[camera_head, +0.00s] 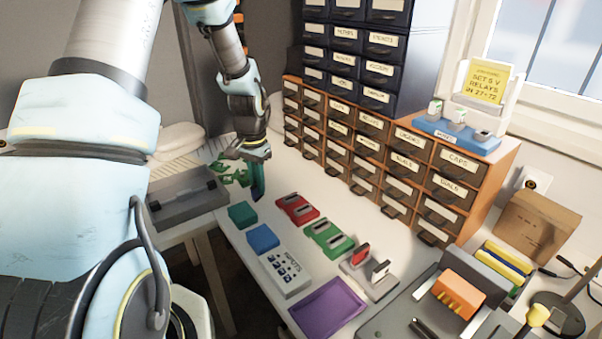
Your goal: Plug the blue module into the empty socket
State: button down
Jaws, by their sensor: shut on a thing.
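My gripper (256,157) points down over the far left part of the white table. It is shut on a narrow dark blue-green piece (258,182), which hangs upright below it. I cannot tell for sure whether this is the blue module. A blue block (262,237) and a teal block (242,215) lie nearer on the table. Right of them are a red socket base (297,208), a green socket base (328,239) and a pale base (378,285) bearing a red and a dark upright module. Which socket is empty is too small to tell.
A blue rack (457,138) with small white modules stands on the orange drawer cabinet (400,170) behind. A grey tray (185,205) is at left, with green boards (232,172) beside it. A purple tray (328,307) and orange block (459,291) are in front.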

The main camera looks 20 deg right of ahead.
jog(key=s+d+r+m, duration=0.1)
jog(key=s+d+m, duration=0.15)
jog(key=d, duration=0.35)
jog(key=s+d+r+m, duration=0.1)
jog(key=d+m, duration=0.2)
jog(key=d, duration=0.2)
jog(key=shift+n, duration=0.25)
jog(key=shift+s+d+f+b, duration=0.1)
jog(key=shift+f+b, duration=0.95)
jog(key=shift+f, duration=0.25)
jog(key=shift+s+d+f+b, duration=0.1)
jog(key=shift+f+b, duration=0.9)
jog(key=shift+f, duration=0.25)
jog(key=shift+p, duration=0.3)
jog(key=shift+f, duration=0.7)
jog(key=c, duration=0.8)
grip_release()
jog(key=shift+c, duration=0.2)
jog(key=shift+r, duration=0.15)
